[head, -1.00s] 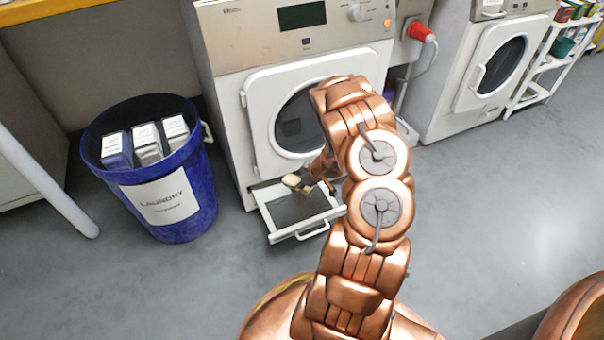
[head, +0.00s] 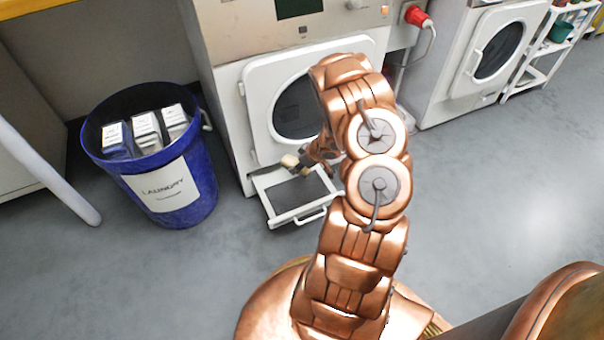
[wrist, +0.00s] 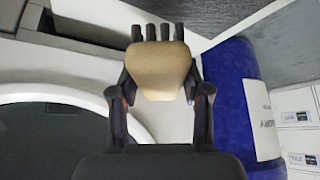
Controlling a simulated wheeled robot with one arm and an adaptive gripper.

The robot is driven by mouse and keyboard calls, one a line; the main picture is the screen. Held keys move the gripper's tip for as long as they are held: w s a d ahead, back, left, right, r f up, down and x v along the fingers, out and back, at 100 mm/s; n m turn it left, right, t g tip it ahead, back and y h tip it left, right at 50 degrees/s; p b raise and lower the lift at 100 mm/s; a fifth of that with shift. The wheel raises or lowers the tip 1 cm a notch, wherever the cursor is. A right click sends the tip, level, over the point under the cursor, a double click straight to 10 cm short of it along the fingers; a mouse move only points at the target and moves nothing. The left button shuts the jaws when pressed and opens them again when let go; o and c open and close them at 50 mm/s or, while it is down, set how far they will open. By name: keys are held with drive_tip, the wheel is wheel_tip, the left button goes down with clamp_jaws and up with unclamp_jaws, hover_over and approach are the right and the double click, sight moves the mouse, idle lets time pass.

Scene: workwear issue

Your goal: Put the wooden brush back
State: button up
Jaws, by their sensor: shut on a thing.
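The wooden brush (head: 290,161) has a pale wooden body. In the wrist view the brush (wrist: 160,72) shows its rounded wooden body between the fingers, with dark bristle tufts at its far end. My gripper (head: 304,164) is shut on it; in the wrist view the fingers (wrist: 161,85) stand on both sides of the body. In the head view the brush is near the back left of an open drawer (head: 268,208) at the base of the front washing machine. I cannot tell its height above the drawer. My arm hides part of the drawer's right side.
A blue laundry bin (head: 205,190) with several boxes in it stands left of the drawer. The front machine (head: 225,95) with its round door rises behind it. A second machine (head: 455,70) and a white shelf (head: 530,75) stand at right. The grey floor is clear at right.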

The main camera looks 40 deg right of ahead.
drive_tip(key=shift+s+d+f+b, duration=0.1)
drive_tip(key=shift+d+f+b, duration=0.2)
drive_tip(key=shift+b, duration=0.4)
drive_tip(key=shift+s+a+f+m+h+b, duration=0.15)
drive_tip(key=shift+f+m+h+b, duration=0.2)
drive_tip(key=shift+m+b, duration=0.35)
